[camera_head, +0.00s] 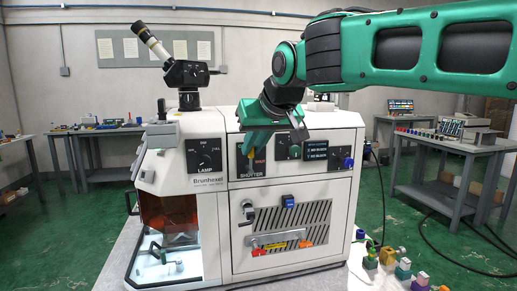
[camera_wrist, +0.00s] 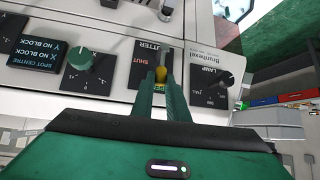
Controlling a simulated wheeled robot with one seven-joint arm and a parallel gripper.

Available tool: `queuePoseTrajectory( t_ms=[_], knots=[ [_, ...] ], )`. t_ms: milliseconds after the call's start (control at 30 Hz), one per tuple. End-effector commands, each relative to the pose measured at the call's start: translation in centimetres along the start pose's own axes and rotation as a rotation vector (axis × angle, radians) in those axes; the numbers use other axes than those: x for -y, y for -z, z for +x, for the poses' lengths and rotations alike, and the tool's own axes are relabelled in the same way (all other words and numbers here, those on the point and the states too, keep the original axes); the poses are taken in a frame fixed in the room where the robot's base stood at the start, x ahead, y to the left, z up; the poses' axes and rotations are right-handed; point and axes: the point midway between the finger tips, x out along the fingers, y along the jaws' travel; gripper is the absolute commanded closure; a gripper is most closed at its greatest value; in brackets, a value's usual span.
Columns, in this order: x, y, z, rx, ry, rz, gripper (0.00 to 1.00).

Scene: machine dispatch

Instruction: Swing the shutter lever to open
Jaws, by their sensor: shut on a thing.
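The shutter panel (camera_head: 259,167) is a dark plate on the front of the white Brunhexel machine, labelled SHUTTER; it also shows in the wrist view (camera_wrist: 141,75), with the word SHUT legible. The shutter lever (camera_wrist: 160,75) has a yellow tip and stands between my two green fingers. My gripper (camera_wrist: 161,90) is shut on it. In the head view my gripper (camera_head: 250,150) covers part of the panel and most of the lever. The lever's exact angle is hard to tell.
The LAMP dial (camera_head: 205,158) sits left of the shutter panel. A green knob (camera_wrist: 80,57) and a small display (camera_wrist: 33,52) lie on its other side. Coloured small parts (camera_head: 405,269) stand at the front right.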

Motion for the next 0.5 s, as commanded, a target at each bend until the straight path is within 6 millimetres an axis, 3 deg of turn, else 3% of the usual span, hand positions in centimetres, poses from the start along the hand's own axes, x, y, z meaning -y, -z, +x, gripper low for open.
queuePoseTrajectory(
  t_ms=[500],
  knots=[
    [0.13,-0.34,0.39,0.019,-0.036,-0.033,1.00]
  ],
)
